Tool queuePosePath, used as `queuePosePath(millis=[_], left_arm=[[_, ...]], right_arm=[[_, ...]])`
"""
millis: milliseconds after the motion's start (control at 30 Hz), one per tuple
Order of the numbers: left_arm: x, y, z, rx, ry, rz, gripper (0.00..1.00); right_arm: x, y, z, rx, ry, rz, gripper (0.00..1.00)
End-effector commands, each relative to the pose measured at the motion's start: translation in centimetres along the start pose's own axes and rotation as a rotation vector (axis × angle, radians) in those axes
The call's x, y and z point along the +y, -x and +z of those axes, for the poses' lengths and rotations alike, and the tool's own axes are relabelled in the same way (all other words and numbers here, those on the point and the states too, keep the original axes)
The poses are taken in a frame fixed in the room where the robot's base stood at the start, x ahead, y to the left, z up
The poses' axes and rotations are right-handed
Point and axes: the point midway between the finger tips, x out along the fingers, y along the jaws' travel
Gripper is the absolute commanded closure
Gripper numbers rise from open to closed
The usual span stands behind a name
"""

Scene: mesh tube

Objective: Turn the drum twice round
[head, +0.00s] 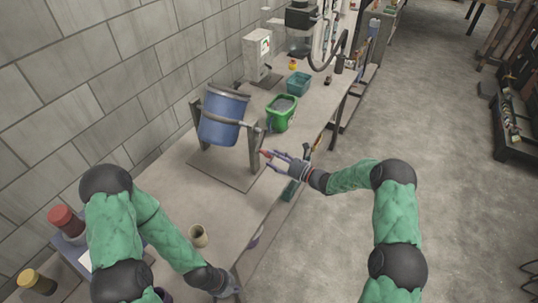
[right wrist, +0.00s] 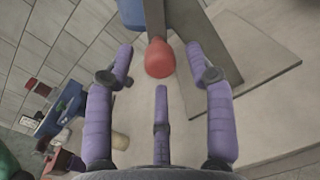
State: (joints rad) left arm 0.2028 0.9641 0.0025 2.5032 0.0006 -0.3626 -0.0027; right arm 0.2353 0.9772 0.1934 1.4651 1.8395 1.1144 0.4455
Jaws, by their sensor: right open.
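The blue drum (head: 221,117) sits tilted in a metal stand on the workbench. A corner of the drum (right wrist: 132,12) shows at the top of the right wrist view. A red handle knob (head: 267,153) is on the drum's near right side. In the right wrist view the red knob (right wrist: 160,58) lies just ahead of my right gripper (right wrist: 160,85), between its spread purple fingers, with no finger seen closed on it. My right gripper also shows in the head view (head: 275,157). My left gripper (head: 230,291) is low at the bench's front edge, its fingers too small to read.
A green container (head: 281,113) and a teal bin (head: 299,83) stand behind the drum. A beige cup (head: 198,236) stands near the left arm. Red-topped (head: 66,221) and yellow-topped (head: 36,282) containers are at lower left.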

Motion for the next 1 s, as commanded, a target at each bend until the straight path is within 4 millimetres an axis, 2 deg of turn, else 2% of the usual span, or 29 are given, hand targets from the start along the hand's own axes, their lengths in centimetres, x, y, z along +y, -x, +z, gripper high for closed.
queuePosePath(millis=[200, 567, 633, 767, 800, 1000], left_arm=[[0.0, 0.0, 0.0, 0.000, 0.000, 0.000, 1.00], [0.0, 0.0, 0.0, 0.000, 0.000, 0.000, 1.00], [0.0, 0.0, 0.0, 0.000, 0.000, 0.000, 1.00], [0.0, 0.0, 0.0, 0.000, 0.000, 0.000, 1.00], [0.0, 0.0, 0.0, 0.000, 0.000, 0.000, 1.00], [0.0, 0.0, 0.0, 0.000, 0.000, 0.000, 1.00]], right_arm=[[0.0, -2.3, 0.0, 0.001, 0.002, 0.001, 0.46], [0.0, -2.7, 0.0, 0.001, 0.001, 0.000, 0.46], [0.0, -2.7, 0.0, 0.001, 0.001, 0.000, 0.60], [0.0, -2.7, 0.0, 0.001, 0.001, 0.000, 0.96], [0.0, -2.7, 0.0, 0.001, 0.001, 0.000, 1.00], [0.1, -2.7, -0.1, 0.002, -0.001, 0.001, 1.00]])
